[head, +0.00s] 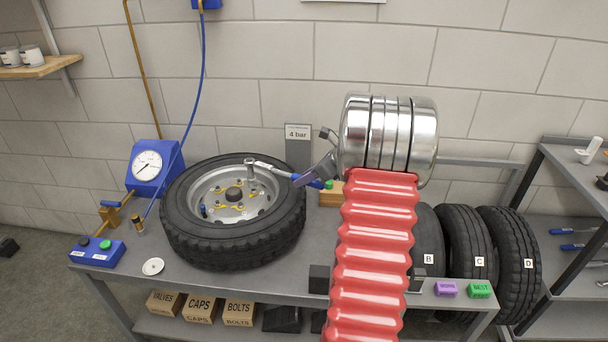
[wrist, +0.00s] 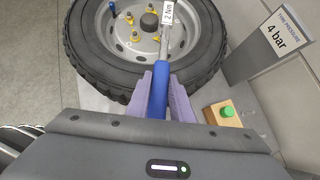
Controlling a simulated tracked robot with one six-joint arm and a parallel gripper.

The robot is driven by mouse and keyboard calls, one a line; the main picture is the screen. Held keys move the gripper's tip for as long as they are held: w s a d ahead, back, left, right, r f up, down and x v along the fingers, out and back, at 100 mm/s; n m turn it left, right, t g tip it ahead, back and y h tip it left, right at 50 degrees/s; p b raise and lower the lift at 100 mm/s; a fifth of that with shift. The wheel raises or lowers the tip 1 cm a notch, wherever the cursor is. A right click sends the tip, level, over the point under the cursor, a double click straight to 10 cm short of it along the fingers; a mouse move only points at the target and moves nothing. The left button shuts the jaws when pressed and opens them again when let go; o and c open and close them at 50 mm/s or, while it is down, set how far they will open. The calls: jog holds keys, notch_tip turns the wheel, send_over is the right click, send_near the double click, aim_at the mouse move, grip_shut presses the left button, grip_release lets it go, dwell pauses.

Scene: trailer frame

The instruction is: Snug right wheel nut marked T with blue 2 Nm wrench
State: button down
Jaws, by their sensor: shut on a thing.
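A wheel (head: 236,250) lies flat on the bench, its silver rim (head: 212,188) facing up, with nuts and yellow tags around a dark hub. No letter T is readable on them. My gripper (head: 308,180) is shut on the blue handle of a wrench (head: 275,168). In the wrist view the fingers (wrist: 161,88) clasp the blue handle (wrist: 159,98), and a white 2 Nm label (wrist: 168,12) shows on the shaft. The wrench head (head: 250,170) stands over the right part of the rim; whether it sits on a nut I cannot tell.
A 4 bar sign (head: 298,145) stands behind the wheel. A green button on a wooden block (head: 331,194) is close to my gripper. A blue gauge (head: 147,165) and a blue button box (head: 97,250) are at the left. Tyres (head: 467,245) stand at the right.

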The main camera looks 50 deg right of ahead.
jog(key=shift+f, duration=1.55)
dwell(0.4)
jog(key=c, duration=2.2)
grip_release()
grip_shut()
jog(key=shift+a, duration=0.1)
jog(key=shift+s+a+m+h, duration=0.15)
jog(key=shift+a+m+h, duration=0.25)
jog(key=shift+a, duration=0.4)
jog(key=shift+s+a+m+h, duration=0.15)
jog(key=shift+a+m+h, duration=0.15)
jog(key=shift+a+m, duration=0.35)
jog(key=shift+a, duration=0.2)
